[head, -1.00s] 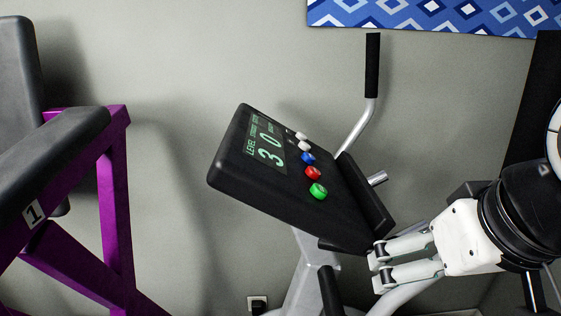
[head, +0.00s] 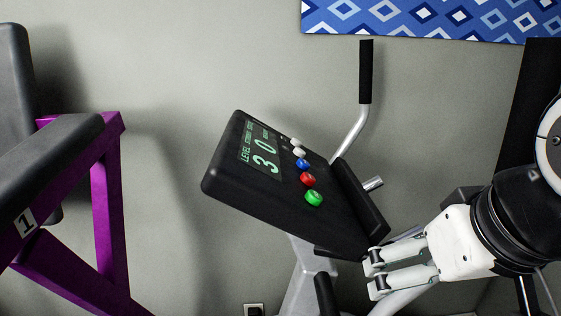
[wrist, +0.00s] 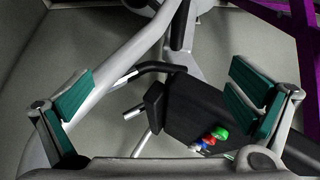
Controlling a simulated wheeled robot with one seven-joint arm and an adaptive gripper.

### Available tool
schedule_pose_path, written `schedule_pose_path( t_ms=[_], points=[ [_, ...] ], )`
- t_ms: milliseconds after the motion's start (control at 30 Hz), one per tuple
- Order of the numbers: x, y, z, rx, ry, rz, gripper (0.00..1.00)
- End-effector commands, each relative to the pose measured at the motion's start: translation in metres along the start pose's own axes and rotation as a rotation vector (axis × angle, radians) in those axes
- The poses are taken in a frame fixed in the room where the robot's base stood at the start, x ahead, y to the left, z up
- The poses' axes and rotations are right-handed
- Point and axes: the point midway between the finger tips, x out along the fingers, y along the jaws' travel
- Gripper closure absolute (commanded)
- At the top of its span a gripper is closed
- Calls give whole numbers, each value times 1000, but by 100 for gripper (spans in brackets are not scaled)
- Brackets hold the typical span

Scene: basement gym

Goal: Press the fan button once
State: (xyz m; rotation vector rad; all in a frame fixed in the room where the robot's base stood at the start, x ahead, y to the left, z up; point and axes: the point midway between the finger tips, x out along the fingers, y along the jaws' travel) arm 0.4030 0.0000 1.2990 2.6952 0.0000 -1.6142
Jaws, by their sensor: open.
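A tilted black exercise-bike console (head: 245,188) has a lit green display (head: 260,150). A slanted row of buttons runs beside the display: green (head: 314,198), red (head: 308,180), blue (head: 302,164) and white (head: 299,152). Which one is the fan button I cannot tell; any labels are too small to read. My gripper (head: 374,273) is open and empty, at the console's lower right in the head view, apart from the buttons. In the wrist view my gripper (wrist: 165,98) has its teal pads wide apart. There the green button (wrist: 220,132) shows near the right finger, partly crowded by my gripper's body.
A grey handlebar with a black grip (head: 366,72) rises behind the console. A purple-framed bench (head: 112,225) with black pads stands at the left. A blue patterned panel (head: 430,18) hangs on the grey wall. The space left of the console looks clear.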

Motion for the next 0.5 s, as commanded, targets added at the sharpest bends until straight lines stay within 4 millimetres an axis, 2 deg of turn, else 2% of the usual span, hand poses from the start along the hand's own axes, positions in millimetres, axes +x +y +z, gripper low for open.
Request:
schedule_pose_path(
  t_ms=[33, 67, 433, 500],
  points=[
    [0, 0, 0, 0, 0, 0, 7],
    [0, 0, 0, 0, 0, 0, 14],
    [0, 0, 0, 0, 0, 0, 97],
    [0, 0, 0, 0, 0, 0, 100]
  ],
)
